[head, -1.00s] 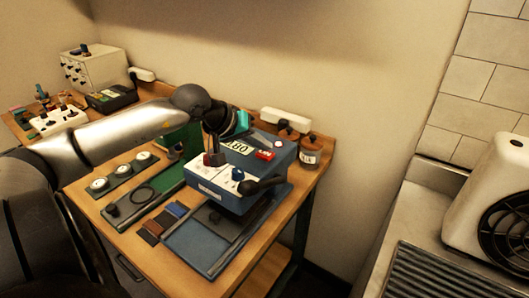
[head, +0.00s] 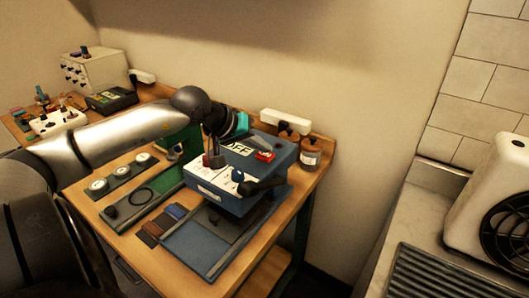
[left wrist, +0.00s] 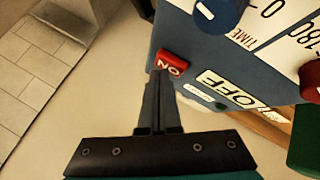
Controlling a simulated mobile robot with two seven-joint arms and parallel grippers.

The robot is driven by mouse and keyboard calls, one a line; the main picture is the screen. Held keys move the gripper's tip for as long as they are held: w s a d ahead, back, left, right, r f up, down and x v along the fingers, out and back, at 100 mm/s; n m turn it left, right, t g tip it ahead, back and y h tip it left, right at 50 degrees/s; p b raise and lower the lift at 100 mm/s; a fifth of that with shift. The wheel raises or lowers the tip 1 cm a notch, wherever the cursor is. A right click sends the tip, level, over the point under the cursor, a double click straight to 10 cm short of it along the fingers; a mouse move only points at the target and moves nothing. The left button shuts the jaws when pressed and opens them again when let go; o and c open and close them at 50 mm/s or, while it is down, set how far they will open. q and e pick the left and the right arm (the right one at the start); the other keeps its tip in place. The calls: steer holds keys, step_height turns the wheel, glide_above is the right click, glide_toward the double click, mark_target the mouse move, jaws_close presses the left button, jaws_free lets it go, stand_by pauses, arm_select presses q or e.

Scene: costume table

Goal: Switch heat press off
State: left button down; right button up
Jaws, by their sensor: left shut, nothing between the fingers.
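The heat press (head: 222,196) is a blue box with a white front panel and knobs, standing on the wooden table above a blue-grey base plate. Its top display (head: 240,149) reads OFF; the left wrist view shows the same OFF display (left wrist: 226,90). A red switch (head: 264,156) sits right of the display. In the left wrist view this red switch (left wrist: 171,64) carries the letters ON. My left gripper (left wrist: 159,88) is shut and empty, its tips close to the switch; contact cannot be told. In the head view its fingers are hard to make out. My right gripper is out of view.
Brown jars (head: 310,153) and a white power strip (head: 285,122) stand behind the press. Gauges (head: 99,184), a green board and colour swatches lie left of it. A white fan unit (head: 495,195) stands on the counter at right.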

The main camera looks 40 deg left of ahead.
mark_target(262, 156)
arm_select(q)
steer(key=shift+r+p, duration=0.35)
steer(key=shift+r, duration=0.45)
step_height(262, 156, up, 6)
steer(key=p, duration=0.3)
